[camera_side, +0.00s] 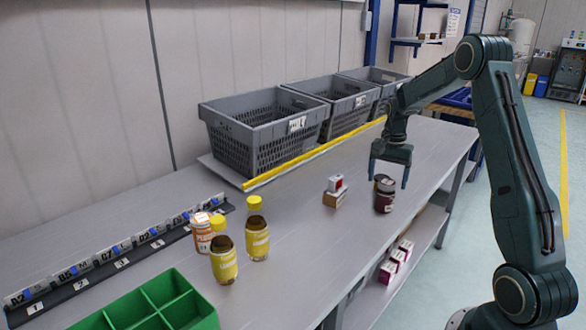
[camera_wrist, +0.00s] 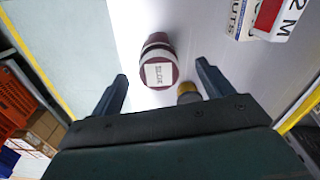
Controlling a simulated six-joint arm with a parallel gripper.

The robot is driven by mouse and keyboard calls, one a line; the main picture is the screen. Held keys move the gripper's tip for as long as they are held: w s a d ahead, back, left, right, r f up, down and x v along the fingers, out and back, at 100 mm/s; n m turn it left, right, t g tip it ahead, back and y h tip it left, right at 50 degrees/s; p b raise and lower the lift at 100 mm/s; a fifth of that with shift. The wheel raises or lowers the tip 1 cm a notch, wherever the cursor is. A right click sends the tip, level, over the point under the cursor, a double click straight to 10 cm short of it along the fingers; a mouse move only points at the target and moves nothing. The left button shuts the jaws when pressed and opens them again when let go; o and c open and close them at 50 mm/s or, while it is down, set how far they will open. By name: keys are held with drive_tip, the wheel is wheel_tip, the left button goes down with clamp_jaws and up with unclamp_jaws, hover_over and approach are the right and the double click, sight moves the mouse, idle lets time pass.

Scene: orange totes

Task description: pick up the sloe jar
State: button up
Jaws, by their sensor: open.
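The sloe jar (camera_side: 385,198) is a dark red-purple jar standing upright on the grey table, near its right edge. In the wrist view the jar (camera_wrist: 158,70) shows from above, with a pale label on its dark lid that seems to read SLOE. My gripper (camera_side: 389,180) is open and points down above and around the jar's top. In the wrist view the jar shows between and a little beyond the fingertips of my gripper (camera_wrist: 162,72). A small yellow-brown-topped item (camera_wrist: 187,90) is close beside the jar, near the right finger; most of it is hidden.
Small stacked boxes (camera_side: 335,191) stand left of the jar. Two yellow bottles (camera_side: 223,264) and an orange-labelled jar (camera_side: 202,236) stand farther left, by a green divided bin (camera_side: 205,322). Grey crates (camera_side: 252,150) line the back behind a yellow strip (camera_side: 300,160).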

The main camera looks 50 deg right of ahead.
sight(385, 196)
drive_tip(key=shift+d+f, duration=0.1)
drive_tip(key=shift+f, duration=2.35)
drive_tip(key=c, duration=1.3)
